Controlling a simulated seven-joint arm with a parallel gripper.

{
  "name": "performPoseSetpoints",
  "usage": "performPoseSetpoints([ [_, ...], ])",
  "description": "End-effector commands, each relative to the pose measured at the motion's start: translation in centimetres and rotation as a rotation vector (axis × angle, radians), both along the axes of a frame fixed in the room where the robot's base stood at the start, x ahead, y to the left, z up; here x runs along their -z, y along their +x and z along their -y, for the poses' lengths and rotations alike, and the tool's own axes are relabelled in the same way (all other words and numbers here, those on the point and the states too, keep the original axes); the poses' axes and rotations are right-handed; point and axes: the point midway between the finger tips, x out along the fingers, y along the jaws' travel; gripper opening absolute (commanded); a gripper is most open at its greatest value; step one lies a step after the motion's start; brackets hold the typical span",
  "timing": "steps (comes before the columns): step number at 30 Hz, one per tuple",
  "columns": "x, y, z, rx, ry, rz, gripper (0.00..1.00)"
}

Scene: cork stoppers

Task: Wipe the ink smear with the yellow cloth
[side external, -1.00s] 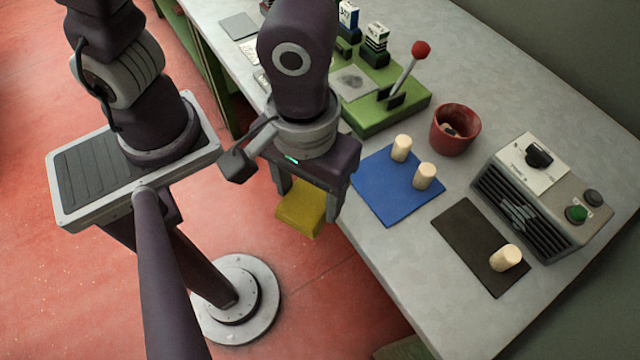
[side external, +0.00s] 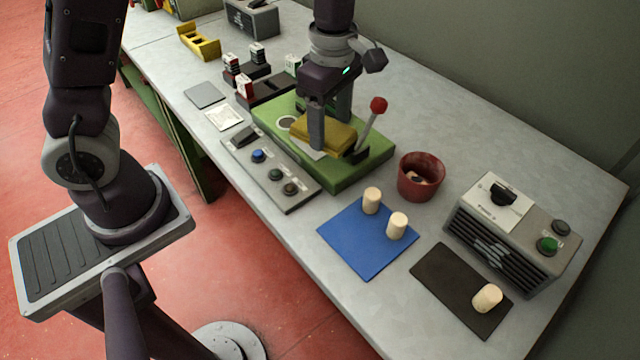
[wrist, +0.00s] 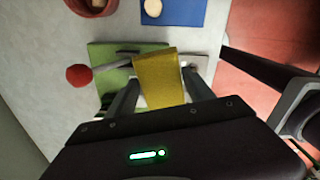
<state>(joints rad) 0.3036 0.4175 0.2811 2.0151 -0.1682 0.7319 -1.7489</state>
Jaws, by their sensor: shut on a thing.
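The yellow cloth (side external: 326,133) is a folded pad between the fingers of my gripper (side external: 331,122), which is shut on it. The cloth is over the pale plate (side external: 304,151) on the green base (side external: 345,179); I cannot tell whether it touches the plate. The grey ink smear is hidden now, under or behind the cloth and fingers. In the wrist view the cloth (wrist: 158,78) sticks out beyond both fingers, over the green base (wrist: 105,62).
A red-knobbed lever (side external: 377,105) rises from the green base, close to the right of my gripper. A button panel (side external: 271,172) lies in front. A red pot (side external: 420,178), a blue mat (side external: 365,257) with two corks and a grey machine (side external: 510,235) stand to the right.

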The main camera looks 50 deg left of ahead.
Motion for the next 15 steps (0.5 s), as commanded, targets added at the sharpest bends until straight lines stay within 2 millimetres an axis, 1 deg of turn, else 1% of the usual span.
performPoseSetpoints([
  [1,-0.2,0.8,-1.3,-0.070,0.000,0.001,0.29],
  [3,-0.4,1.4,-2.6,-0.144,-0.001,0.001,0.29],
  [5,-0.5,1.7,-3.3,-0.179,-0.001,0.000,0.29],
  [7,-0.5,1.9,-3.6,-0.199,0.000,0.001,0.29],
  [10,-0.2,1.8,-3.6,-0.201,-0.001,-0.001,0.29],
  [15,0.8,1.8,-3.6,-0.197,-0.001,-0.001,0.29],
])
